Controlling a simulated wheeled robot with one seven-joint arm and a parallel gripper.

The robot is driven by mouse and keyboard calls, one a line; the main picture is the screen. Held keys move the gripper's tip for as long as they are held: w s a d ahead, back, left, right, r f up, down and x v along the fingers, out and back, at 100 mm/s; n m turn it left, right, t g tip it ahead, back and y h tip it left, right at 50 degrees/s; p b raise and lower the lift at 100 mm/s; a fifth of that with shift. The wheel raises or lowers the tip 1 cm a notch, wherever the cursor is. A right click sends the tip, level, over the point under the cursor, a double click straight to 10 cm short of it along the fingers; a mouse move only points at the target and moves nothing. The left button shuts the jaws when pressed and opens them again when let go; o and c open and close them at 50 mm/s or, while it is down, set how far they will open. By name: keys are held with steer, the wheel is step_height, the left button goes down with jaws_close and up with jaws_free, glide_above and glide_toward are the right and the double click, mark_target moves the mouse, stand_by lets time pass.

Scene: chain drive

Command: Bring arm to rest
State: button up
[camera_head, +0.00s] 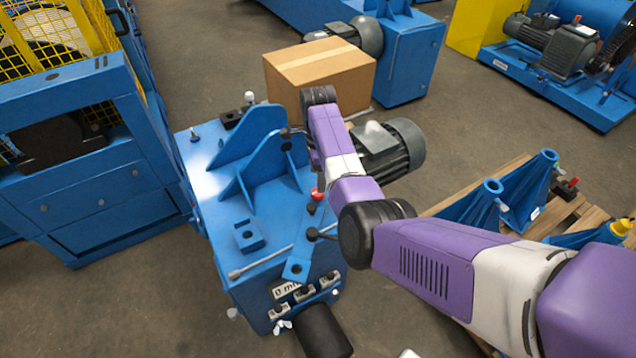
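My purple and white arm (425,265) reaches from the lower right over the blue machine base (205,165). Its forearm (335,145) runs up to a black joint (318,96) in front of the cardboard box. The end of my arm beyond that joint is mostly hidden behind the forearm. Small dark parts show left of the forearm, close to the blue upright bracket (255,140), and I cannot tell if they are my gripper. I cannot see whether my gripper is open, shut or holding anything.
A grey motor (395,150) sits just right of my forearm. A cardboard box (320,75) stands behind it. A wooden pallet (515,175) with blue stands is at right. A blue machine with a yellow guard (75,185) is at left. Grey floor is bare at lower left.

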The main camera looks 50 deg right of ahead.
steer(key=shift+r, duration=0.75)
steer(key=w+d+r+n+t+h, duration=0.5)
steer(key=w+d+n+t, duration=0.2)
steer(key=w+n, duration=0.1)
steer(key=s+a+r+n+t+y, duration=0.1)
steer(key=s+a+n, duration=0.4)
steer(key=s+a, duration=0.5)
steer(key=s+a+r+n+t+y, duration=0.2)
steer(key=s+a, duration=0.9)
steer(key=s, duration=1.1)
steer(key=s+a+r+n+t+y, duration=0.2)
steer(key=s+a+r+n+t, duration=0.2)
steer(key=s, duration=1.1)
steer(key=a+r+n, duration=0.3)
steer(key=a+n, duration=0.2)
steer(key=a, duration=0.2)
steer(key=shift+s+t, duration=0.4)
steer(key=shift+a, duration=0.1)
